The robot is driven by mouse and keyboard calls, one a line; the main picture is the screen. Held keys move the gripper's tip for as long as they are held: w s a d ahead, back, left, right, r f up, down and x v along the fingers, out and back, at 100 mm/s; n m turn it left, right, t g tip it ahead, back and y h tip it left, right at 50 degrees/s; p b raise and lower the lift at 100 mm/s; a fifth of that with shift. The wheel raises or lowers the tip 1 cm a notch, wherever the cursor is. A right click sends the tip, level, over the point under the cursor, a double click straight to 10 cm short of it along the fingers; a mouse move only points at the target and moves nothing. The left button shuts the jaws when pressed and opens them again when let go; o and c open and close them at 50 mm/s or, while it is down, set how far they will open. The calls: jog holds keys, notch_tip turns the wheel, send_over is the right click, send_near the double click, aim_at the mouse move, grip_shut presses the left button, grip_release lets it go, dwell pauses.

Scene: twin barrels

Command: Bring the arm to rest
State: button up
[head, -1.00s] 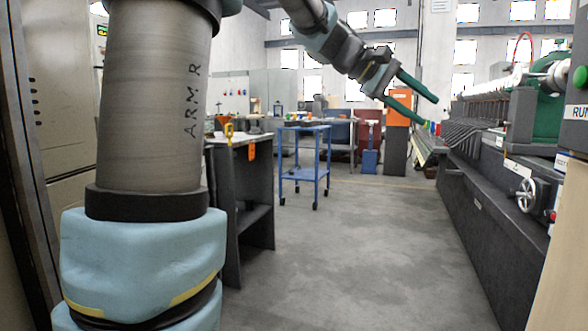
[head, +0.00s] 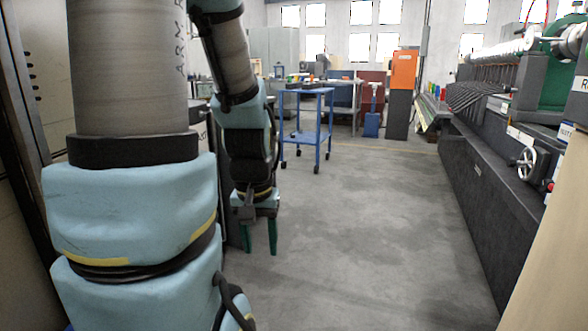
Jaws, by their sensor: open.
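My gripper (head: 259,238) hangs at the end of my folded arm, left of the middle of the head view. Its two green fingers point straight down and stand apart, with nothing between them. The grey floor shows behind and between the fingers. My wrist and forearm, in light blue covers, come down from the top. My large upper arm link marked "ARM R" fills the left side and hides part of what lies behind it.
A blue wheeled cart (head: 306,134) stands beyond my gripper. An orange and grey cabinet (head: 402,95) is farther back. A long dark machine (head: 470,190) with a handwheel (head: 526,160) runs along the right. The floor (head: 370,230) between is clear.

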notch_tip(320, 180, up, 24)
jog(key=p, duration=2.2)
jog(key=shift+f, duration=0.15)
